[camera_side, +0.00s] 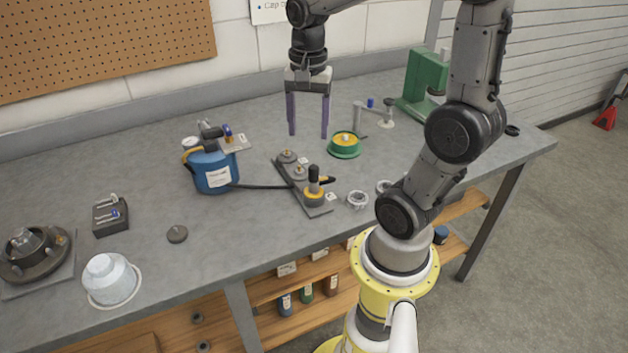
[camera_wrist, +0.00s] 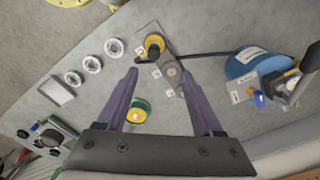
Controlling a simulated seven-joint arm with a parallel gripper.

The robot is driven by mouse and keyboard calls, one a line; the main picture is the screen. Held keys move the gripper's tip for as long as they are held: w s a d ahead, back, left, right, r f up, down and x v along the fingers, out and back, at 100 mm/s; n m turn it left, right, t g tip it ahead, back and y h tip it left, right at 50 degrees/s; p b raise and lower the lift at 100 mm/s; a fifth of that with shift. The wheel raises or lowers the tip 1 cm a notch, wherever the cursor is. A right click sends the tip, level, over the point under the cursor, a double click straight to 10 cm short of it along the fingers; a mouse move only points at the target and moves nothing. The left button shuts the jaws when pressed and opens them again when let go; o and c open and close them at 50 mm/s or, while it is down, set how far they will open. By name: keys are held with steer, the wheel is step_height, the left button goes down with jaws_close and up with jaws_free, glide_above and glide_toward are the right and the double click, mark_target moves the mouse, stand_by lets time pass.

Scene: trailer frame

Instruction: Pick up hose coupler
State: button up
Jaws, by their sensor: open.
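The likely hose coupler (camera_side: 314,182) is a dark upright fitting with a yellow ring and a side arm, standing on the near end of a grey plate (camera_side: 283,170). A black hose runs toward it from a blue tank (camera_side: 213,172). In the wrist view the yellow-ringed fitting (camera_wrist: 154,44) is above and slightly left of the gap between my fingertips; the plate's round knobs are closer to that gap. My gripper (camera_side: 308,136) has purple fingers spread apart and pointing down, above the bench and behind the coupler. It also shows in the wrist view (camera_wrist: 159,74), with nothing between the fingers.
A green reel with a yellow centre (camera_side: 344,146) is right of the plate. A pale metal ring (camera_side: 357,200) is close to the coupler. A green stand (camera_side: 421,85) is at the back right. A white jar (camera_side: 110,279) is at the front left.

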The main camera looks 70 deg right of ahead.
mark_target(314, 178)
steer(key=shift+s+d+f, duration=0.25)
steer(key=shift+d+f, duration=0.1)
steer(key=shift+f, duration=0.3)
step_height(314, 178, down, 8)
steer(key=shift+r, duration=0.25)
steer(key=shift+s+a+f, duration=0.1)
steer(key=shift+s+f, duration=0.05)
steer(key=shift+f, duration=1.2)
steer(key=shift+s+f, duration=0.15)
steer(key=shift+f, duration=1.2)
jaws_close()
